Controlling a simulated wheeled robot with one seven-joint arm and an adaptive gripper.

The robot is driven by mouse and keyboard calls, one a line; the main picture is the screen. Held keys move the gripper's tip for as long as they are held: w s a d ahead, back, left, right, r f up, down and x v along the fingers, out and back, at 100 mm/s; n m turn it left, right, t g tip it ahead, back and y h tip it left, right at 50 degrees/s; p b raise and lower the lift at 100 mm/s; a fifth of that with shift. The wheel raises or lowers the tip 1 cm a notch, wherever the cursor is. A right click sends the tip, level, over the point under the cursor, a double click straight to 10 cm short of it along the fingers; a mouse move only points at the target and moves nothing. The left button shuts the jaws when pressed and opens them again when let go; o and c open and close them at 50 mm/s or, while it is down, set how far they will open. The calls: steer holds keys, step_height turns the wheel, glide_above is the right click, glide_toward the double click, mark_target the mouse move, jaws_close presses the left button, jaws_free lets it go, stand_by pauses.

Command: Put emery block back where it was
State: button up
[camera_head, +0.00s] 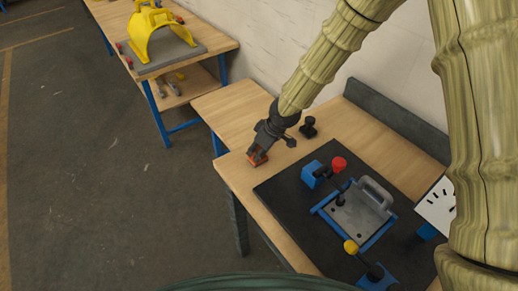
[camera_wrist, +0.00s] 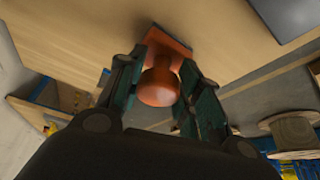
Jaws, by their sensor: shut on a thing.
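The emery block (camera_head: 257,159) is orange, with a flat square base and a round knob. It is at the left front part of the wooden bench, close to the front edge. My gripper (camera_head: 262,149) points down at it and is shut on it. In the wrist view, the emery block's knob (camera_wrist: 158,87) sits between the two fingers of my gripper (camera_wrist: 161,72), with the base beyond against the bench top. The base seems to rest on the wood or sit just above it; I cannot tell which. Part of the block is hidden by the fingers.
A dark mat (camera_head: 275,190) carries a blue-framed clamp fixture (camera_head: 352,215) with a red knob (camera_head: 339,163) and a yellow knob (camera_head: 351,246). A small black object (camera_head: 308,127) stands behind my gripper. Bare wood (camera_head: 235,107) lies left of it. Another bench holds a yellow guard (camera_head: 165,42).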

steer(key=shift+f, duration=0.2)
steer(key=o, duration=1.1)
steer(key=shift+a, duration=0.1)
steer(key=shift+c, duration=0.2)
steer(key=shift+r, duration=0.1)
steer(key=shift+r, duration=0.1)
steer(key=b+v, duration=0.2)
steer(key=v, duration=1)
